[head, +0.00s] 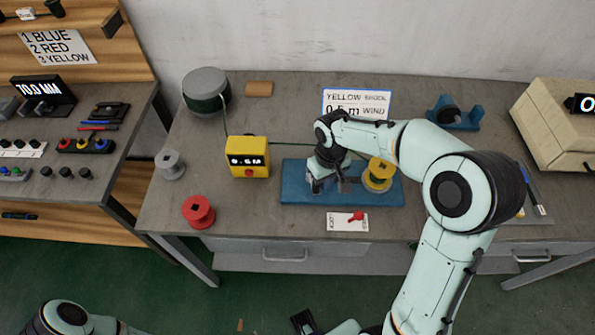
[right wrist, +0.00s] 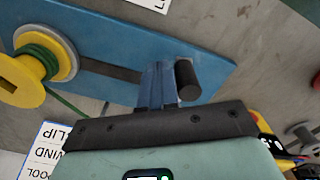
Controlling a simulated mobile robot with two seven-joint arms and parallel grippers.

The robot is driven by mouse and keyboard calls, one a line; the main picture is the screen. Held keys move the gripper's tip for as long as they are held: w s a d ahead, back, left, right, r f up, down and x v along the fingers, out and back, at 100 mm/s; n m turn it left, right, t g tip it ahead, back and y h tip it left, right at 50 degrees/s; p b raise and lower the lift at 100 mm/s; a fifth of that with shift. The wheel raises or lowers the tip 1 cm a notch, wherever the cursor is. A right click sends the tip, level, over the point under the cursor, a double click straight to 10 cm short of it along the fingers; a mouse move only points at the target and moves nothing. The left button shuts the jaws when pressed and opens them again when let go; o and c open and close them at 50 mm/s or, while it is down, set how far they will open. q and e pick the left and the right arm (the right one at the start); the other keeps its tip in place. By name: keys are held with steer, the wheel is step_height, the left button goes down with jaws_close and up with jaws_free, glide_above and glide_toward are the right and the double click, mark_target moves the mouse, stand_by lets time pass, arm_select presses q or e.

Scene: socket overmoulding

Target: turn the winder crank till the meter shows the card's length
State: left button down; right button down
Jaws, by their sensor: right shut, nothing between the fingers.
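The winder is a blue base (head: 300,192) with a yellow spool (head: 378,175) at its right; the spool also shows at left in the right wrist view (right wrist: 22,80). My right gripper (head: 338,184) is shut and empty, low over the base. In the right wrist view the dark crank handle (right wrist: 187,80) stands just right of my fingers (right wrist: 155,88); I cannot tell whether they touch. The yellow meter (head: 248,171) seems to read 0.6 m, its first digit unclear. The card (head: 357,97) reads YELLOW SPOOL and a partly hidden length, perhaps 0.5 m.
A green cable (head: 290,144) runs from a large reel (head: 206,84) past the meter toward the winder. A red spool (head: 198,211) and a grey spool (head: 170,163) stand left. A white plate with a red lever (head: 356,216) lies in front. A beige box (head: 560,125) stands right.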

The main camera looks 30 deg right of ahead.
arm_select(q)
steer(key=shift+f, duration=0.15)
arm_select(e)
steer(key=shift+w+a, duration=0.1)
steer(key=shift+a, duration=0.8)
